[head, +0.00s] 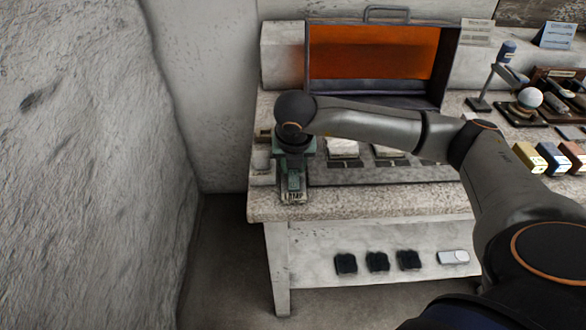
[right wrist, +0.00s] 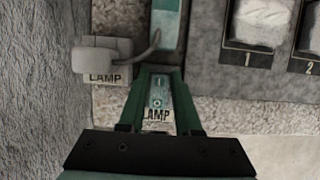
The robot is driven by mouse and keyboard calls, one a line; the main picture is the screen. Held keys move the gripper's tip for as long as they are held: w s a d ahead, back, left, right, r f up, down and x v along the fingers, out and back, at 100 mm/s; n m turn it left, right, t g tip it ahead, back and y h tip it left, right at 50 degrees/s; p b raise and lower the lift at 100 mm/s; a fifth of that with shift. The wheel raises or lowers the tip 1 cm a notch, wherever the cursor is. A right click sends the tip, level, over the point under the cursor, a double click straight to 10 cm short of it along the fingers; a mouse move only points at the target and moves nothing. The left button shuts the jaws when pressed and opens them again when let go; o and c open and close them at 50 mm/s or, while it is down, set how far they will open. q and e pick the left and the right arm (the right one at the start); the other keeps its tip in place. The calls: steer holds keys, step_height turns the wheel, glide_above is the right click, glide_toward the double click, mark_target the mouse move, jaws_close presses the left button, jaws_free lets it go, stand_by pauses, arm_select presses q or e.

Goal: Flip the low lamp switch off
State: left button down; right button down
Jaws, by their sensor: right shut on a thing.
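My right gripper (head: 293,178) points down at the front left corner of the bench. In the right wrist view its two green fingers (right wrist: 161,76) stand on either side of a small pale teal lamp switch (right wrist: 158,97) and are shut on it. A label reading LAMP (right wrist: 157,114) lies just in front of the switch, and it also shows in the head view (head: 293,197). A second LAMP label (right wrist: 105,78) with a grey block (right wrist: 92,59) and a cable is to the left, apart from the fingers. My left gripper is not in view.
The stone-topped bench (head: 370,205) carries white rockers in dark frames, numbered 1 (right wrist: 261,20) and 2. An orange-windowed box (head: 374,55) stands behind. A white ball (head: 530,97) and coloured boxes are at right. Several black blocks (head: 346,263) show below the top. A rough wall (head: 80,160) rises at left.

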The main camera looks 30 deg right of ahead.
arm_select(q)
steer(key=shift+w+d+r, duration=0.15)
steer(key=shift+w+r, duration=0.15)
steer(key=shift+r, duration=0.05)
arm_select(e)
steer(key=c, duration=0.6)
jaws_free()
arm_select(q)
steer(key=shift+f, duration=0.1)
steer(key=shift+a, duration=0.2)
arm_select(e)
steer(key=shift+s+a+r, duration=0.15)
steer(key=shift+r, duration=0.35)
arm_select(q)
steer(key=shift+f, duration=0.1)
arm_select(e)
steer(key=v, duration=1.1)
steer(key=shift+r, duration=0.25)
steer(key=shift+s, duration=0.1)
